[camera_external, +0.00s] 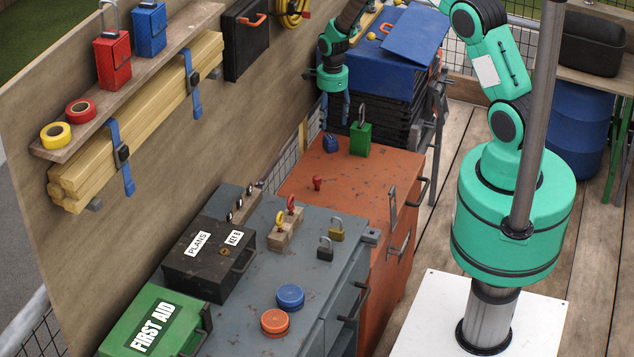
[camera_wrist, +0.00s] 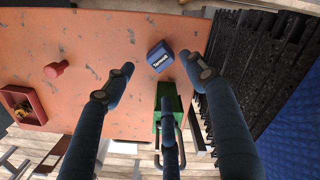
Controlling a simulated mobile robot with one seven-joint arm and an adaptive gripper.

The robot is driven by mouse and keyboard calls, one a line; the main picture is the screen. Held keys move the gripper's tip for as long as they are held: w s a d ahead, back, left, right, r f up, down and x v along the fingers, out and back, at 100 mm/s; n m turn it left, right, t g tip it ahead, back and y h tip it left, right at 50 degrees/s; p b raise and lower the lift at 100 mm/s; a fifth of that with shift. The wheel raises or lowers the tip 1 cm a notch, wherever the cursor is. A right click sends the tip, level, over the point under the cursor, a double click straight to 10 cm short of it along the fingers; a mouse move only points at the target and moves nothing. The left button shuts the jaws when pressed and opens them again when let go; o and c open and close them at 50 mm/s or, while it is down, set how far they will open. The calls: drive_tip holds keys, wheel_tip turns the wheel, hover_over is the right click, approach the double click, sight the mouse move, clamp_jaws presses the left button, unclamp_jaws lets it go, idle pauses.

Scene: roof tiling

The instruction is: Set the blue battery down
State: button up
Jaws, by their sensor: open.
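The blue battery (camera_external: 330,144) rests on the orange cabinet top (camera_external: 385,172), near its back left edge. In the wrist view the battery (camera_wrist: 160,56) is a small blue block with a dark label with white lettering, lying on the orange surface. My gripper (camera_external: 335,108) is above it, pointing down. In the wrist view the fingers of my gripper (camera_wrist: 158,70) are spread wide and hold nothing. The battery shows between and beyond the tips, apart from them.
A green padlock (camera_external: 360,139) stands right of the battery; one finger partly covers it in the wrist view. A red knob-like piece (camera_external: 317,183) sits nearer the front. Black stacked crates (camera_external: 385,115) rise behind.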

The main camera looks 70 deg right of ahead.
drive_tip(key=shift+r, duration=1.25)
drive_tip(key=s+a+r+n+t+p, duration=0.1)
drive_tip(key=s+a+r+n, duration=0.25)
drive_tip(key=a+r, duration=0.65)
drive_tip(key=s+a+r+n+p, duration=0.15)
drive_tip(key=a+r+n, duration=0.3)
drive_tip(key=r, duration=1.15)
drive_tip(key=s+a+r+n+t+p, duration=0.1)
drive_tip(key=s+a+r+n, duration=0.35)
drive_tip(key=r, duration=0.85)
drive_tip(key=s+a+r+n+t+p, duration=0.1)
drive_tip(key=s+a+r+n+t, duration=0.1)
drive_tip(key=s+a+r+n, duration=0.7)
drive_tip(key=s+a+r+n+p, duration=0.1)
drive_tip(key=s+a+r, duration=0.3)
drive_tip(key=s, duration=0.4)
drive_tip(key=s+a+r+n+t+p, duration=0.1)
drive_tip(key=s+a+r+n, duration=0.3)
drive_tip(key=s, duration=0.4)
drive_tip(key=shift+s+r, duration=0.25)
drive_tip(key=shift+r, duration=0.15)
